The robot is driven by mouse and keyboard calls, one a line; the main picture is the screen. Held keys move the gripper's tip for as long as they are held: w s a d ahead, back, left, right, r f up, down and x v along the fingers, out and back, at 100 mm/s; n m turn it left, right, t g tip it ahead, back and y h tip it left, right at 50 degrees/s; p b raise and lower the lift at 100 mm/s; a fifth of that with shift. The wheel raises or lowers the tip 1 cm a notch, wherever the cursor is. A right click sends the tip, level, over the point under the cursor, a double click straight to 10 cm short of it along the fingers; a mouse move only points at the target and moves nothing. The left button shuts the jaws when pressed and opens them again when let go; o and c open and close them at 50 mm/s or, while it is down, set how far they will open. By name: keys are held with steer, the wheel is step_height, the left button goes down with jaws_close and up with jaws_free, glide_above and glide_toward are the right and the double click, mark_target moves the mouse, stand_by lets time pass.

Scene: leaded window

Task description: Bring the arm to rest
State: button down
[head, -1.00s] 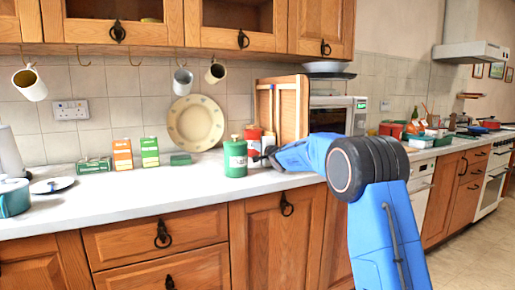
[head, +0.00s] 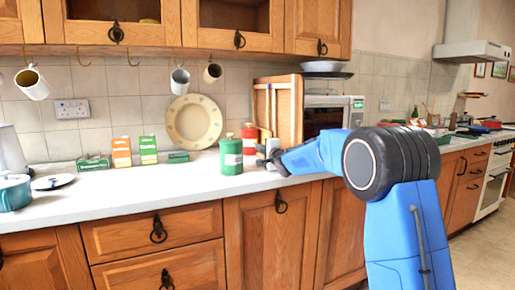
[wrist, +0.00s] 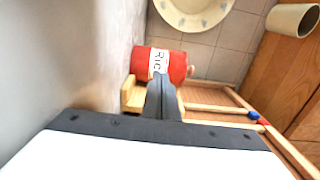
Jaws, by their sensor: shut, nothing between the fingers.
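My gripper (head: 266,160) is low over the worktop, just right of a green canister (head: 231,157), with a small gap between them. In the wrist view my gripper (wrist: 161,80) has its dark fingers together and empty. They point at a red canister labelled with letters like "Ric" (wrist: 176,63), which stands behind the gripper in the head view (head: 249,133). My blue arm reaches in from the right. The fingertips are small and partly unclear in the head view.
A wooden frame (head: 290,100) stands behind the gripper, before a microwave (head: 325,117). A cream plate (head: 196,122) leans on the tiles. Small boxes (head: 122,152) and a teal pot (head: 14,192) stand left. Mugs (head: 180,79) hang above. The front worktop (head: 150,195) is clear.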

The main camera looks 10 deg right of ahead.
steer(key=v, duration=0.5)
steer(key=shift+s+d, duration=0.1)
steer(key=shift+s, duration=0.05)
steer(key=shift+s+d, duration=0.25)
steer(key=shift+s, duration=0.2)
steer(key=s+d+h, duration=0.1)
steer(key=s+d, duration=0.1)
steer(key=s, duration=0.2)
steer(key=s+d+n+g+h, duration=0.1)
steer(key=s+d, duration=0.1)
steer(key=s, duration=0.2)
steer(key=s+d+n+g+h, duration=0.1)
steer(key=s+d, duration=0.2)
steer(key=s, duration=0.1)
steer(key=shift+s+h, duration=0.3)
steer(key=shift+h, duration=0.1)
steer(key=s+d+f+n+g, duration=0.2)
steer(key=s+f, duration=0.5)
steer(key=s, duration=1.1)
steer(key=s+d+f+n+g+h, duration=0.1)
steer(key=s+f+n+g, duration=0.4)
steer(key=s, duration=1.3)
steer(key=s+d+f+n+g, duration=0.3)
steer(key=s+f, duration=0.6)
steer(key=s, duration=0.9)
steer(key=shift+f+n+h, duration=0.35)
steer(key=shift+n+h, duration=0.05)
steer(key=shift+n, duration=0.8)
